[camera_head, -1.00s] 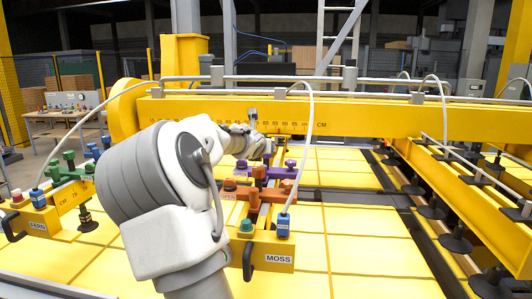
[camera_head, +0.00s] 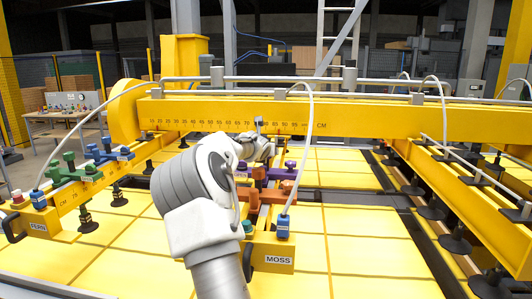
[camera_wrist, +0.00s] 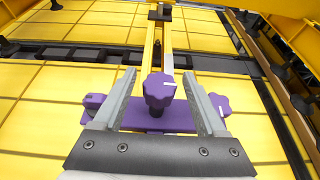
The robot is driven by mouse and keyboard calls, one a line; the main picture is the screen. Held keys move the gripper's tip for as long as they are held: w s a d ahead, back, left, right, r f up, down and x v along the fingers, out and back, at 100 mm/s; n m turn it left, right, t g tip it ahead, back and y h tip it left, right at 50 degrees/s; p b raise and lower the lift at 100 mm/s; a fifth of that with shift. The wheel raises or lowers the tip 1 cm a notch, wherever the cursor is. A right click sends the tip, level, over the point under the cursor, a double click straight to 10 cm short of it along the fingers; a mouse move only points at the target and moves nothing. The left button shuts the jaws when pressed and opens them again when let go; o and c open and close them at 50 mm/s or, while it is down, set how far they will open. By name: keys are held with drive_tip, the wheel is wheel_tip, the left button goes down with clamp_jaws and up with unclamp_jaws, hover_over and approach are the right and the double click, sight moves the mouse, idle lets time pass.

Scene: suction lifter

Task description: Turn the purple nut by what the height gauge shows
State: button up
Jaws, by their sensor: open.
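My gripper (camera_wrist: 159,75) is open, with one finger on each side of this nut. A second purple knob (camera_wrist: 220,103), also with a white mark, stands to the right, outside the right finger. In the head view one purple knob (camera_head: 290,164) shows on the crossbar, and my arm hides much of the rest. I cannot make out a height gauge in either view.
An orange crossbar (camera_head: 271,197) sits nearer on the beam labelled MOSS (camera_head: 280,259). Green and blue crossbars stand on the FERN beam (camera_head: 39,226) at left. A yellow cross beam (camera_head: 350,120) with a CM scale spans behind. Hoses arch overhead.

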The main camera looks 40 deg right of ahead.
clamp_jaws()
drive_tip(key=shift+f+n+t+y+b, duration=0.2)
drive_tip(key=shift+n+t+y+b, duration=0.15)
drive_tip(key=shift+b, duration=0.85)
drive_tip(key=shift+d+n+b, duration=0.1)
drive_tip(key=shift+n+b, duration=0.15)
drive_tip(key=shift+b, duration=0.4)
drive_tip(key=n+t+y+b, duration=0.1)
drive_tip(key=t+y+b, duration=0.1)
drive_tip(key=b, duration=0.1)
drive_tip(key=shift+s+f+n, duration=0.1)
drive_tip(key=shift+n, duration=0.3)
drive_tip(key=n+y, duration=0.1)
drive_tip(key=n+t+y+b, duration=0.1)
drive_tip(key=shift+r+n+y, duration=0.25)
drive_tip(key=shift+n, duration=0.05)
drive_tip(key=n+y+p, duration=0.1)
drive_tip(key=n+t+y+p, duration=0.1)
drive_tip(key=y, duration=0.1)
drive_tip(key=shift+r+n, duration=0.3)
drive_tip(key=shift+n, duration=0.1)
drive_tip(key=n+y+p, duration=0.3)
drive_tip(key=y, duration=0.1)
drive_tip(key=shift+f+p, duration=0.2)
drive_tip(key=shift+p, duration=0.2)
drive_tip(key=shift+f+n+y+p, duration=0.15)
drive_tip(key=shift+n+y+p, duration=0.8)
drive_tip(key=shift+n+y, duration=0.15)
